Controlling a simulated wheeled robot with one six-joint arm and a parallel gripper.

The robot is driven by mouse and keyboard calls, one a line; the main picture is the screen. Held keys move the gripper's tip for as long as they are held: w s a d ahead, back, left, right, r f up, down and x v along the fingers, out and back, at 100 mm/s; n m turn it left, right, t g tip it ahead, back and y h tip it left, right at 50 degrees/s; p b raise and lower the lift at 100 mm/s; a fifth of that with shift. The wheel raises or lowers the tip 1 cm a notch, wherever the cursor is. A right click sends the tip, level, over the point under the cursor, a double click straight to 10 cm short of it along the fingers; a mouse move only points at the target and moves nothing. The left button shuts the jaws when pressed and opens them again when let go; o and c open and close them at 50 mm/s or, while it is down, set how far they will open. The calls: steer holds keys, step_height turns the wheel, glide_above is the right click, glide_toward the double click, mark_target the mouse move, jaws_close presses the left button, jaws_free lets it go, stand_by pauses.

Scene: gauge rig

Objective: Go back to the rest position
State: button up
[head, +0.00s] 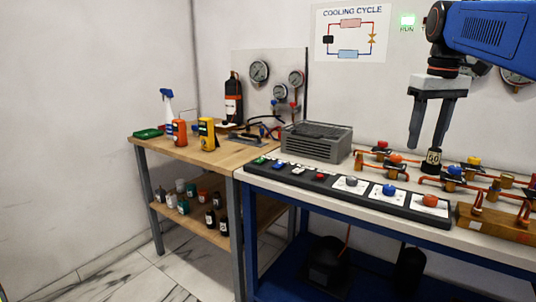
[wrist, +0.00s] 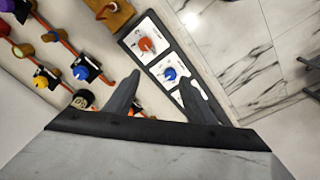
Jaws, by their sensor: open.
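My gripper (head: 427,147) hangs from the blue arm over the white bench, fingers pointing down and apart. In the wrist view my gripper (wrist: 160,80) is open with nothing held; the panel with the dials shows beyond and between its fingers. A black weight marked 50 (head: 433,161) appears just below the fingertips in the head view. In the wrist view a round black-topped thing (wrist: 83,99), probably this weight, lies left of the left finger, outside the jaws.
A dial panel with an orange knob (head: 430,201) and a blue knob (head: 389,190) runs along the bench front. Copper pipes with coloured valves (head: 474,161) lie to the right. A grey ribbed unit (head: 316,142) stands left. A wooden table (head: 165,148) carries bottles and meters.

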steer(key=s+a+f+t, duration=0.1)
steer(key=s+a+f, duration=0.2)
steer(key=s+f, duration=0.5)
steer(key=s+a+f+m+t, duration=0.1)
steer(key=s+a+f, duration=0.2)
steer(key=s+f, duration=0.4)
steer(key=s+a+f+t, duration=0.1)
steer(key=s+a+f, duration=0.3)
steer(key=s+f, duration=0.4)
step_height(320, 180, down, 7)
steer(key=shift+s+f+m+t, duration=0.1)
steer(key=shift+s+m+t, duration=0.2)
steer(key=shift+m, duration=0.1)
steer(key=shift+d, duration=0.15)
stand_by(0.4)
